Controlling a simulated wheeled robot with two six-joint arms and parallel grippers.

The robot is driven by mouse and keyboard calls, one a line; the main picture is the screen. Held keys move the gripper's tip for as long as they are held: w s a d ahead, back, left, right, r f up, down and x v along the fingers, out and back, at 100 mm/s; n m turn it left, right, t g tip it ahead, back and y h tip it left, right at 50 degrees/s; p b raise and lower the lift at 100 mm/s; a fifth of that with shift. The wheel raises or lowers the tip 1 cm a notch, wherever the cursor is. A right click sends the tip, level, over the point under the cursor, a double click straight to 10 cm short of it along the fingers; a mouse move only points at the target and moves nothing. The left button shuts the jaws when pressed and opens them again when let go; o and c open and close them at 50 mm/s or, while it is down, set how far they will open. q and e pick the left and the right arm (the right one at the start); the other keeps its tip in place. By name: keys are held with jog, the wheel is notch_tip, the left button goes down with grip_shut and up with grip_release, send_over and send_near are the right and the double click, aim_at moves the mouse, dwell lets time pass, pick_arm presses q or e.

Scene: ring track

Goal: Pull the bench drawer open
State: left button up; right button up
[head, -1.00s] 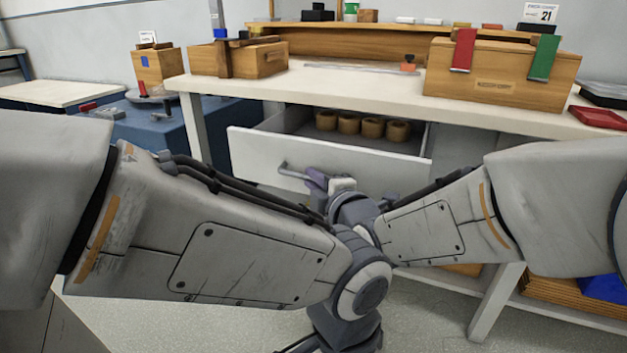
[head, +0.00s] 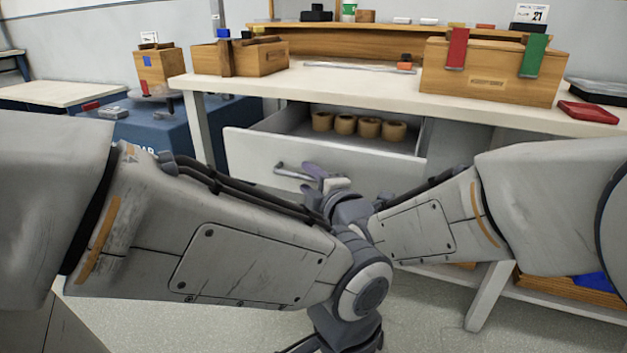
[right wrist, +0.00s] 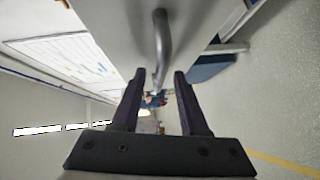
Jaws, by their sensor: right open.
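The white bench drawer (head: 325,160) stands partly pulled out under the bench top, with several tan rolls (head: 345,124) inside. Its grey bar handle (head: 290,172) is on the front panel. My right gripper (head: 315,174) is at the right part of this handle. In the right wrist view the handle (right wrist: 162,45) runs down to between the tips of the right gripper (right wrist: 160,75). The dark fingers are apart, with gaps on both sides of the bar. My forearms hide the lower drawer front. The left gripper's fingers are not visible.
The white bench (head: 330,84) carries wooden boxes (head: 490,75) with red and green clamps, and a red tray (head: 588,112). A blue cabinet (head: 150,130) stands to the left. The bench leg (head: 492,297) stands at the lower right. Grey floor is clear in front.

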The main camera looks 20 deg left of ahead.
jog(key=shift+s, duration=0.1)
jog(key=shift+s+d+r, duration=0.15)
jog(key=shift+s+d, duration=0.05)
jog(key=shift+d, duration=0.05)
jog(key=p+v, duration=0.2)
jog(key=v, duration=0.7)
jog(key=shift+s+d+p, duration=0.25)
jog(key=shift+s+p, duration=0.05)
jog(key=shift+p, duration=0.05)
